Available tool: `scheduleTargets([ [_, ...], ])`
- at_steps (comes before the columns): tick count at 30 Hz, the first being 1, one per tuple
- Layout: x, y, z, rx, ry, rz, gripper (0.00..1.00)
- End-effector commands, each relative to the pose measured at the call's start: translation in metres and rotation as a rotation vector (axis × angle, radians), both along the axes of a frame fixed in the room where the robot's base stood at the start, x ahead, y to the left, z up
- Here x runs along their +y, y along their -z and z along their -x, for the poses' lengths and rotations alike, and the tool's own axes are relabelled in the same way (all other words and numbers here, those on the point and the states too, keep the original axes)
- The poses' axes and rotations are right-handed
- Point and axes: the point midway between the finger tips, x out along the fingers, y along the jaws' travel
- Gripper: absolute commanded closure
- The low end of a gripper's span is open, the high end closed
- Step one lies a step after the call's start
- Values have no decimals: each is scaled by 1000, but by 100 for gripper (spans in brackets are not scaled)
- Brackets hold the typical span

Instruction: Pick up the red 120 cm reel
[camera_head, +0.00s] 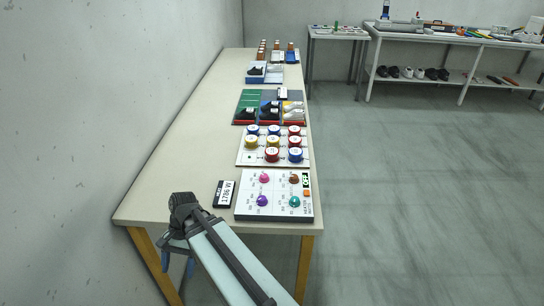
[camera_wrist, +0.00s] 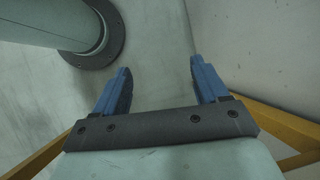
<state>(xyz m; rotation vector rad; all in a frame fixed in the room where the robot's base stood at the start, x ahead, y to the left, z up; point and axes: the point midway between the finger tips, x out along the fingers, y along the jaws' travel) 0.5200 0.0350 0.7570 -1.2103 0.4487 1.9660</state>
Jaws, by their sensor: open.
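Red, yellow and blue reels stand in rows on a white board (camera_head: 243,150) midway along the table. One red reel (camera_head: 272,155) is in the front row, middle; another red reel (camera_head: 294,131) is at the back right. Their length labels are too small to read, so I cannot tell which is 120 cm. My gripper (camera_head: 177,263) hangs at the near left corner of the table, pointing down, far from the reels. The wrist view shows its blue fingers (camera_wrist: 160,68) apart with nothing between them, and no reel is visible there.
Shoe trays (camera_head: 270,121) stand beyond the reel board. A wall runs along the left. The table's left strip is clear.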

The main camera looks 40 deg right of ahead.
Motion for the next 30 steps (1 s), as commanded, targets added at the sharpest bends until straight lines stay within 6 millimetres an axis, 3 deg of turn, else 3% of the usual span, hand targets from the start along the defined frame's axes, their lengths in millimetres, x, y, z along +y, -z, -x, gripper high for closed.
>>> scheduleTargets([
  [8, -25, -73, -68, -138, 236, -54, 27],
  [14, -74, -127, -118, -224, 463, -94, 27],
  [21, -176, -169, -152, -201, 824, -67, 27],
  [30, -326, -198, -147, -56, 1339, 23, 27],
])
